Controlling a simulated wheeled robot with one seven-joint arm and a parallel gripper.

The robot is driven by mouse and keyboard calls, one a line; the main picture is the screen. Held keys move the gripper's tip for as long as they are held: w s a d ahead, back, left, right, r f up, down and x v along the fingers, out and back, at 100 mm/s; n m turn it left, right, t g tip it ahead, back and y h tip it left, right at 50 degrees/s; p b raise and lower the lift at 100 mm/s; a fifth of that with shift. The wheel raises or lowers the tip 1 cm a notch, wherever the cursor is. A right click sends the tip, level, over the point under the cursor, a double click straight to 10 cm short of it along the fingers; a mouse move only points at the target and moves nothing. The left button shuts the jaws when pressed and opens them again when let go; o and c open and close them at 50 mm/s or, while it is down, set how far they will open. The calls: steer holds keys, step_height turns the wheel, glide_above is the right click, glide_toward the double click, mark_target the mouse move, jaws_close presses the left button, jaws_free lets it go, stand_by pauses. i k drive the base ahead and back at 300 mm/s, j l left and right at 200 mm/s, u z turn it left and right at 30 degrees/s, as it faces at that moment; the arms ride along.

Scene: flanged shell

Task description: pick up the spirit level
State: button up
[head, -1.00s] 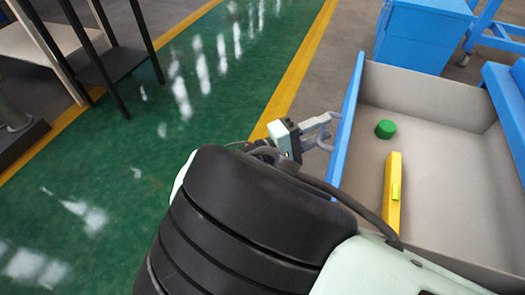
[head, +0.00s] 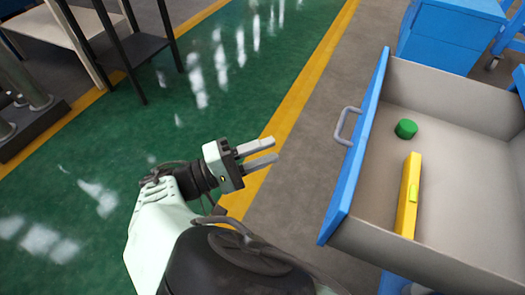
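The spirit level is a yellow bar (head: 408,205) with a bright green vial. It lies in the open drawer (head: 455,205), near the drawer's blue front panel. My gripper (head: 276,151) is outside the drawer, to the left of the blue front and its grey handle (head: 347,124). Its two grey fingers point right and are apart, with nothing between them. The gripper is well clear of the handle and of the level.
A green cylinder (head: 406,129) lies in the drawer above the level. The drawer's blue front wall (head: 357,150) stands between my gripper and the level. A blue cabinet (head: 447,35) is at the top right. A dark shelf stand (head: 125,50) is at the upper left. The floor around the gripper is clear.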

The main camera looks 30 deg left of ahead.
mark_target(405, 224)
steer(key=k+j, duration=0.35)
steer(key=j, duration=0.2)
steer(key=k+j, duration=0.35)
steer(key=j, duration=0.15)
